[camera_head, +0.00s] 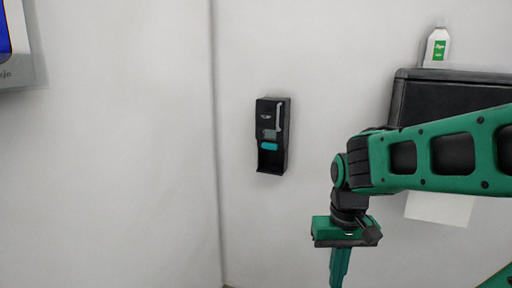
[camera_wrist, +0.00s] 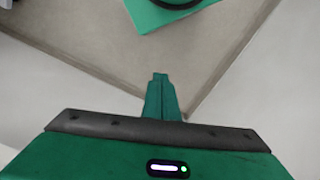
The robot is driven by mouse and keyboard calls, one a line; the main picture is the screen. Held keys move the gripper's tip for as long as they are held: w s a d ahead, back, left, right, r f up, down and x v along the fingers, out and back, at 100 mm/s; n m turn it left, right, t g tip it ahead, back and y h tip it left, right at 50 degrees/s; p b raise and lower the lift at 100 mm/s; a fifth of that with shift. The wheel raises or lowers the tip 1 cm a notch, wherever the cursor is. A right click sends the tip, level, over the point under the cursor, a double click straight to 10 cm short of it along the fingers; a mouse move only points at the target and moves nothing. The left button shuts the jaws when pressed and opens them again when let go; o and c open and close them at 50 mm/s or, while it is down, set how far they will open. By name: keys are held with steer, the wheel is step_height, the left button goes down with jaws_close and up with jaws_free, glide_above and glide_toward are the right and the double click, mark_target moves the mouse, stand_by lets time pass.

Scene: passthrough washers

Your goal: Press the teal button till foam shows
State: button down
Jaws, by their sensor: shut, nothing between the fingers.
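A black dispenser (camera_head: 270,120) hangs on the white wall near the middle of the head view. Its teal button (camera_head: 269,146) sits low on its front, above a dark open tray part. No foam shows at the dispenser. My gripper (camera_head: 338,280) points downward, to the right of the dispenser and lower than it, apart from it. In the wrist view my gripper's fingers (camera_wrist: 160,80) are together with nothing between them. The dispenser is not in the wrist view.
A black towel box (camera_head: 440,90) with white paper (camera_head: 440,207) below it is on the wall at right, partly behind my arm. A white bottle with a green label (camera_head: 437,48) stands on top. A framed sign (camera_head: 22,60) is at upper left. The wall around the dispenser is clear.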

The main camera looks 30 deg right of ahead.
mark_target(270, 146)
steer(key=shift+w+d, duration=0.2)
steer(key=w+d+r+m+t+h, duration=0.1)
steer(key=w+r+m+t, duration=0.3)
steer(key=w, duration=0.9)
steer(key=w+d+r+m+t+h, duration=0.1)
steer(key=w+r+m+t, duration=0.3)
steer(key=w+m, duration=0.4)
steer(key=w+d+r+m+t, duration=0.2)
steer(key=w+r+m+t, duration=0.3)
steer(key=w, duration=1.5)
steer(key=shift+d+r+m+h, duration=0.3)
steer(key=shift+r+m+h, duration=0.1)
steer(key=shift+r, duration=0.3)
steer(key=w+d, duration=0.5)
steer(key=d, duration=0.2)
